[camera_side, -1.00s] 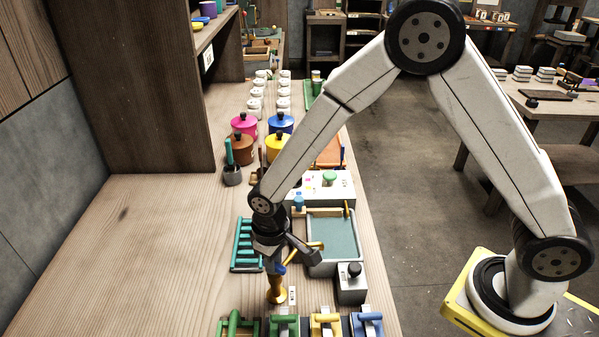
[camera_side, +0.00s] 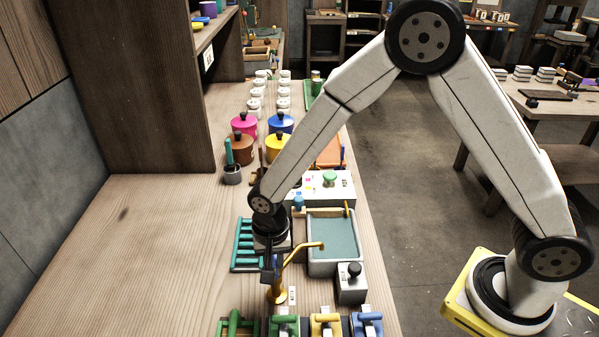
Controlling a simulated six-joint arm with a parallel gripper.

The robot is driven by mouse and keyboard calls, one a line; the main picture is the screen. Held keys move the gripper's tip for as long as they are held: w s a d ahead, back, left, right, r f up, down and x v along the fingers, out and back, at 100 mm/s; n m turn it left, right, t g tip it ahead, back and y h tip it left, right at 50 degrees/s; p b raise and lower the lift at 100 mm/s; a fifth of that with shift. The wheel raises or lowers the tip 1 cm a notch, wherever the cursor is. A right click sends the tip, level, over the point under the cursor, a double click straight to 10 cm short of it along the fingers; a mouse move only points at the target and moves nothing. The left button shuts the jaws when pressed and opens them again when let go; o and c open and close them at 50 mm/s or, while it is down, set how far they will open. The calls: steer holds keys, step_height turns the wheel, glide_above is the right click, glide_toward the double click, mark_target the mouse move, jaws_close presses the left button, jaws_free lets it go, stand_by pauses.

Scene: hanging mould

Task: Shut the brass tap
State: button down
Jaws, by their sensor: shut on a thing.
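My gripper (camera_side: 269,272) points down at the upper left side of the tap. It is shut on the tap's handle, which the dark fingers mostly hide. I cannot tell the handle's exact angle.
A teal rack (camera_side: 246,240) lies left of the wrist. A grey box with a black knob (camera_side: 351,284) is right of the tap. Coloured clamp-like holders (camera_side: 326,324) line the near edge. The counter's left side (camera_side: 130,250) is clear.

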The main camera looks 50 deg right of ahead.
mark_target(274, 263)
steer(key=shift+m, duration=0.7)
steer(key=c, duration=0.6)
jaws_free()
steer(key=shift+r, duration=0.2)
steer(key=shift+r, duration=3.75)
steer(key=s+d+n+t, duration=0.1)
steer(key=s+d+n, duration=0.2)
steer(key=d, duration=0.2)
steer(key=s+d+r+n, duration=0.1)
steer(key=s+d+n, duration=0.2)
steer(key=d, duration=0.2)
steer(key=s+d+r+n+t, duration=0.1)
steer(key=s+d+n, duration=0.2)
steer(key=d, duration=0.3)
steer(key=shift+s+r+t, duration=0.1)
steer(key=shift+s+t, duration=0.2)
steer(key=shift+s, duration=0.25)
